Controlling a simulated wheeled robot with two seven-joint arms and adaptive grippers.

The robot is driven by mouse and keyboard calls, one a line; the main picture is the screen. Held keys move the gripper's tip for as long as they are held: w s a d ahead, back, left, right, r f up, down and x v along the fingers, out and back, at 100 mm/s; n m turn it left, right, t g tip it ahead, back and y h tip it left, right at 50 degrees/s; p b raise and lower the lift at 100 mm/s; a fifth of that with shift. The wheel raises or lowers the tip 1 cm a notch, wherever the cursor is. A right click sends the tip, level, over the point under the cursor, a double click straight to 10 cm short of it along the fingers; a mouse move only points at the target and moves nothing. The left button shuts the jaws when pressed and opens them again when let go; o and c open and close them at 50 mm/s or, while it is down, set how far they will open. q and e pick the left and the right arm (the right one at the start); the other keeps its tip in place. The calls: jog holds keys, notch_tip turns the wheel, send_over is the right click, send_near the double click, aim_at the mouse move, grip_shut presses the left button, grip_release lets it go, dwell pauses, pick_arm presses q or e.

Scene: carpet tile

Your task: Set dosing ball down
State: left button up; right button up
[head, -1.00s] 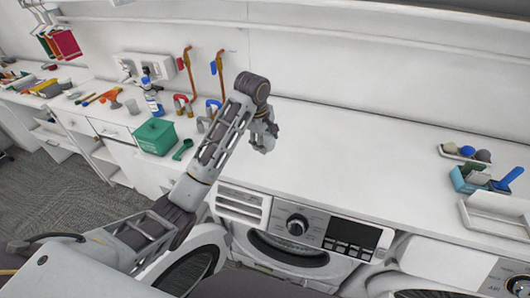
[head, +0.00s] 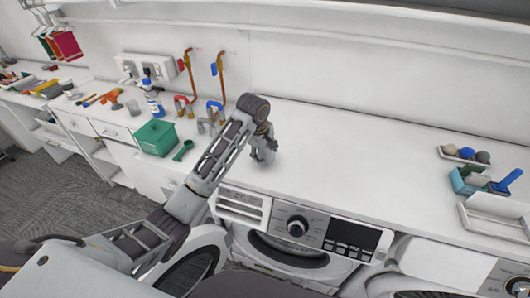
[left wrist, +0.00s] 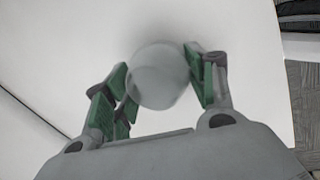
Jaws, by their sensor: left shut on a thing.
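The dosing ball (left wrist: 158,77) is a pale grey, rounded, cup-like thing in the left wrist view. My left gripper (left wrist: 163,84) is shut on it, with green finger pads on both sides. A soft shadow lies on the white surface just beyond the ball. I cannot tell whether the ball touches that surface. The ball is hard to make out there. My right gripper is not in view.
A green box (head: 156,137) and a green scoop (head: 182,150) are left of my arm. At the right are a tray of balls (head: 465,155), a blue caddy (head: 468,180) and a white tray (head: 495,218). The middle counter is clear.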

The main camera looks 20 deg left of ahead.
pick_arm(q)
jog(key=shift+f, duration=0.2)
jog(key=o, duration=0.8)
jog(key=shift+v, duration=6.1)
